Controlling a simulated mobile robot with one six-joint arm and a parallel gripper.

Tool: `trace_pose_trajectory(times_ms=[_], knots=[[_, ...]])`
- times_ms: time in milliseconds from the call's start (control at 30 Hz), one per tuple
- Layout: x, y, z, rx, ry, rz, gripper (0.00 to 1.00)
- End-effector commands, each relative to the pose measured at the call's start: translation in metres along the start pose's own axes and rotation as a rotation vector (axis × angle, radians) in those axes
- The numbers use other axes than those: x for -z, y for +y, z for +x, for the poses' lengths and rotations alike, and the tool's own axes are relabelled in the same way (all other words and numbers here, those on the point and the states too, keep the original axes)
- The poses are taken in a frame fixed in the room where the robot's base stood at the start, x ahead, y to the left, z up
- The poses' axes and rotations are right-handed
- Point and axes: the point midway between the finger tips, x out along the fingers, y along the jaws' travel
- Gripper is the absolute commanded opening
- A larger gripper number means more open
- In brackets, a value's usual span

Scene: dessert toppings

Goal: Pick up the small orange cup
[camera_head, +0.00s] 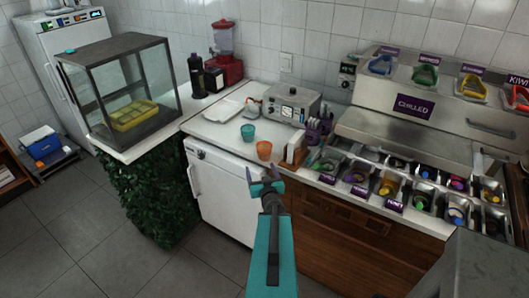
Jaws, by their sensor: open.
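The small orange cup (264,150) stands on the white counter close to its front edge. A teal cup (248,132) stands just behind it and to its left, apart from it. My gripper (265,177) is open and empty, in front of the counter. In the picture it lies just below the orange cup, with a gap between the fingertips and the cup. Its exact depth from the cup is hard to tell. My teal arm reaches up from the bottom middle.
A white tray (223,111) and a metal appliance (291,104) stand behind the cups. Holders with purple items (314,132) are to the right, beside topping bins (360,171). A glass display case (125,90) is at left. The floor (120,265) at front left is clear.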

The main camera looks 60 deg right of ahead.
Motion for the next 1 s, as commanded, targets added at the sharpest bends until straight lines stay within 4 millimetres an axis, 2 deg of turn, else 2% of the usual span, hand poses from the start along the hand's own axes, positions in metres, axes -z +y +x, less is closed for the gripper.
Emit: trace_pose_trajectory(times_ms=[33, 100, 300, 1000], knots=[[0.013, 0.012, -0.002, -0.003, 0.03, 0.001, 0.76], [0.025, 0.023, -0.005, 0.0, 0.067, 0.001, 0.76], [0.045, 0.039, -0.01, 0.009, 0.124, 0.0, 0.76], [0.045, 0.04, -0.006, 0.014, 0.132, -0.002, 0.76]])
